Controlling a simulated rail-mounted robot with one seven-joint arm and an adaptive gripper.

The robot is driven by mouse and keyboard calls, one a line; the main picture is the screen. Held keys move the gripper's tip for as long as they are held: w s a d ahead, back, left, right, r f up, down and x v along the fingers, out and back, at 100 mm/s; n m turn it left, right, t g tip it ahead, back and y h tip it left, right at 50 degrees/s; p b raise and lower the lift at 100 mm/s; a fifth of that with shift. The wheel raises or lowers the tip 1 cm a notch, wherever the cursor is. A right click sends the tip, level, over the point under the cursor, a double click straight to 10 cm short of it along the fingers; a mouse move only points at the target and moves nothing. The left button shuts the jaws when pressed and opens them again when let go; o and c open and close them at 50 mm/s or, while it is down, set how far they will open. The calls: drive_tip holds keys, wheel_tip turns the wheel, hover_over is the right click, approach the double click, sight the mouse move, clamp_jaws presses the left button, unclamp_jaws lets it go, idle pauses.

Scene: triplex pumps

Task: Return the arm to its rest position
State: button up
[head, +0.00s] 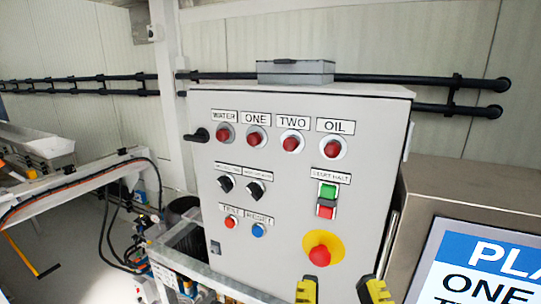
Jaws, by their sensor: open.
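My gripper (341,291) shows at the bottom edge of the head view, right of centre. Only its two yellow-and-black fingertips are visible; they stand wide apart with nothing seen between them. The rest of the arm is out of view. The fingertips appear in front of the lower part of a grey control cabinet (285,215). The left fingertip is just below the red emergency button on a yellow disc (320,253). I cannot tell how far the tips are from the cabinet face.
The cabinet carries red lamps (256,138), black knobs (255,189) and a green-red switch (327,200). A blue-white sign (490,262) stands at right. A white frame with cables (80,185) is at left. Black pipes (410,79) run behind.

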wheel_tip(320, 180, up, 30)
drive_tip(key=p, duration=2.8)
